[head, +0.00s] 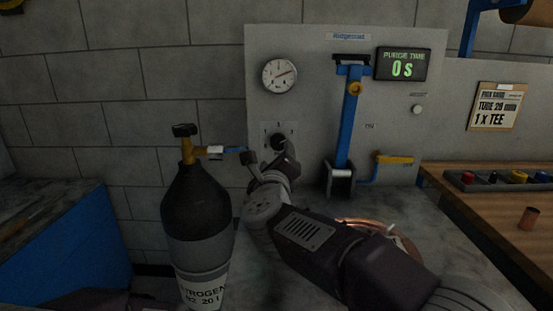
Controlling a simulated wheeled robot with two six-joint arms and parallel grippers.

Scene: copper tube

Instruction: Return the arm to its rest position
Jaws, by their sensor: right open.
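My right arm reaches up from the lower right across the grey bench. Its gripper (270,160) is open just in front of a dark round knob (278,141) on the grey panel (310,95). One finger is to the left below the knob and the other overlaps its right side. I cannot tell whether they touch it. My left gripper is not in view.
A nitrogen cylinder (197,222) stands close on the left of my right gripper. Copper tube (406,238) lies partly behind my arm. A wooden bench (480,205) is at right.

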